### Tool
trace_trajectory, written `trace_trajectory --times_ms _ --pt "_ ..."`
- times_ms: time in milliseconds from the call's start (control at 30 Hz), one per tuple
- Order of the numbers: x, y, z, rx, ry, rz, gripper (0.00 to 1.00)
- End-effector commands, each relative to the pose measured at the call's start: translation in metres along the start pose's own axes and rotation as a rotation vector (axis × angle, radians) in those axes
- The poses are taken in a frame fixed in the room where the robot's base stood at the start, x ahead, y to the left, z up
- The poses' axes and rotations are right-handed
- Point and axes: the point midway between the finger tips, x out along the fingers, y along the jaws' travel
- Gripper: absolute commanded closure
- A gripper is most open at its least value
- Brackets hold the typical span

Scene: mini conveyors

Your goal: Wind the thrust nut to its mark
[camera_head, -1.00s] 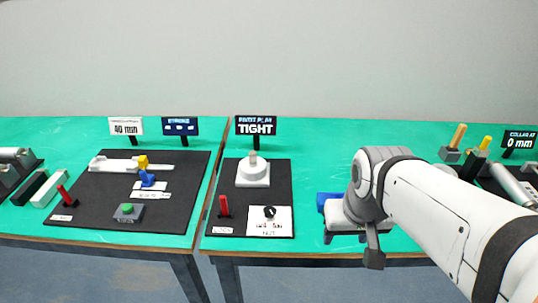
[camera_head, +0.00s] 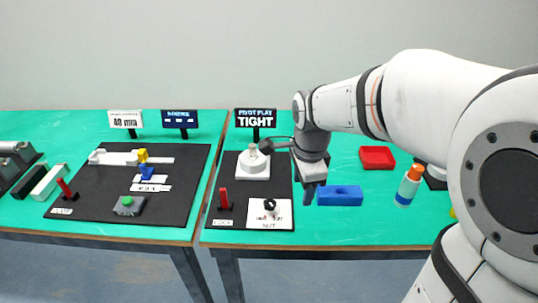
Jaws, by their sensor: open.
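The white plate labelled NUT (camera_head: 283,215) lies at the front of the black board in the middle. A small dark ring-shaped nut (camera_head: 270,204) stands on it; its mark is too small to read. My gripper (camera_head: 307,184) points down, open, at the right edge of this board. It is to the right of the base and up and right of the nut, with nothing seen between its fingers. Its finger gap is hard to see.
A red lever (camera_head: 224,200) stands left of the plate. A blue block (camera_head: 340,196) lies just right of my gripper, with a red tray (camera_head: 377,157) and an orange-capped bottle (camera_head: 408,186) beyond. Another board (camera_head: 105,210) sits on the left table.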

Motion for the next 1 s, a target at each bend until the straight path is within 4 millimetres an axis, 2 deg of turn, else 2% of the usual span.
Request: trace_trajectory --times_ms 100,300,500,733,1000 --pt "0.015 -0.025 0.015 0.247 0.000 0.028 0.46" --pt "0.039 -0.059 0.041 0.655 0.018 0.065 0.46" --pt "0.055 -0.077 0.057 0.908 0.038 0.083 0.46" --pt "0.070 -0.080 0.061 0.973 0.044 0.088 0.46" --pt "0.113 -0.075 0.060 0.971 0.045 0.088 0.46"
